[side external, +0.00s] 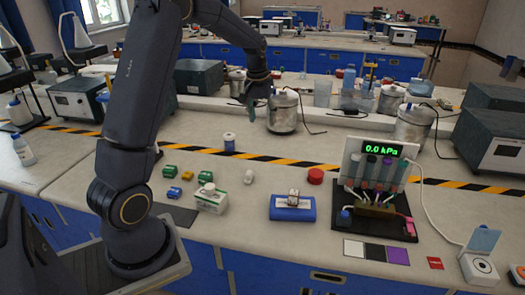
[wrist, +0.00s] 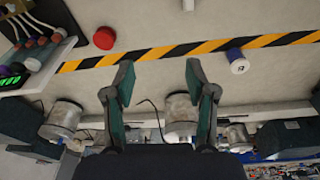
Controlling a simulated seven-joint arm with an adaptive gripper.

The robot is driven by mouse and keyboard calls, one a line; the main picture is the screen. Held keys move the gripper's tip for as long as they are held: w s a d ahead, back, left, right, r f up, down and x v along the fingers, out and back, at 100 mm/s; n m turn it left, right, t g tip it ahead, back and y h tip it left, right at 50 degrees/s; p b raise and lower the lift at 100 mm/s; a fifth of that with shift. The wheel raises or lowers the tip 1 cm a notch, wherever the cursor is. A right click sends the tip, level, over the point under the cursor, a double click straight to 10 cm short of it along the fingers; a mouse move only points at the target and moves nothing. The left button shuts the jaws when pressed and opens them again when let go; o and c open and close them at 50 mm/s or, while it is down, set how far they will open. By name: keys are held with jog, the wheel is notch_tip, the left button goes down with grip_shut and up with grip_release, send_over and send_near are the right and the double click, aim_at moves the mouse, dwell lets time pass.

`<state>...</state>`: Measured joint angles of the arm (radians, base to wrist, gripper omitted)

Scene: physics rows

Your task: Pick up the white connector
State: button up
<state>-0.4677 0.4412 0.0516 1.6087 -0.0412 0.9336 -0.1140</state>
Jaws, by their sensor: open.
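A small white piece (side external: 248,177), which looks like the white connector, lies on the bench between the blue-and-white spool and the red cap. In the wrist view only part of a white piece (wrist: 188,4) shows, at the top edge. My gripper (side external: 253,108) hangs above the bench, well above and behind the white piece. In the wrist view my gripper (wrist: 158,75) has its two green-padded fingers spread wide with nothing between them.
The blue-and-white spool (side external: 229,142) stands behind. Right are a red cap (side external: 315,176), a blue block (side external: 292,212) and a pressure panel (side external: 375,165). Metal pots (side external: 282,112) stand behind the striped tape.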

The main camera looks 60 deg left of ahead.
jog(key=n+g, duration=0.1)
jog(key=g, duration=0.1)
send_over(248, 174)
notch_tip(248, 174, down, 10)
jog(key=shift+h, duration=0.4)
notch_tip(248, 174, down, 10)
jog(key=shift+s+r, duration=0.15)
jog(key=shift+r, duration=0.1)
notch_tip(248, 174, down, 6)
jog(key=shift+d+r, duration=0.1)
jog(key=c, duration=1)
